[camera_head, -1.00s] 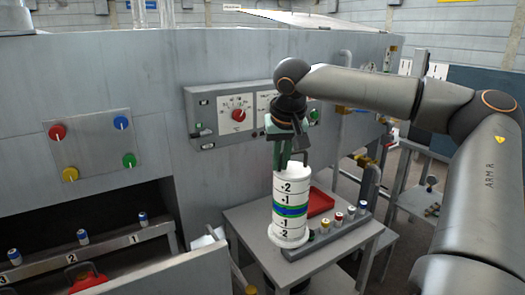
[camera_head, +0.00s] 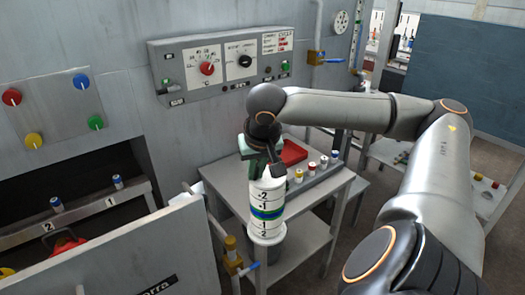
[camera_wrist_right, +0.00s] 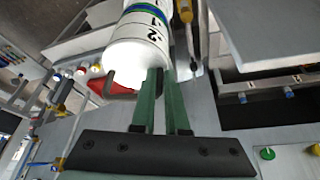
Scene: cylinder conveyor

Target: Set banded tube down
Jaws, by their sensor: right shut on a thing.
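The banded tube (camera_head: 267,197) is white with black numbers and blue and green bands. It is upright in the head view, at the near corner of a small grey table (camera_head: 225,178). I cannot tell whether its wider base touches the table. My right gripper (camera_head: 264,172) is above it and shut on its top rim. In the right wrist view the green fingers (camera_wrist_right: 166,85) grip the edge of the white tube (camera_wrist_right: 138,45). My left gripper is not in view.
On the table are a red tray (camera_head: 291,153) and a rack with several capped vials (camera_head: 311,168). A control panel (camera_head: 222,66) is on the wall behind. A grey flap (camera_head: 150,250) and a yellow-and-blue valve (camera_head: 233,257) are near the tube's left.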

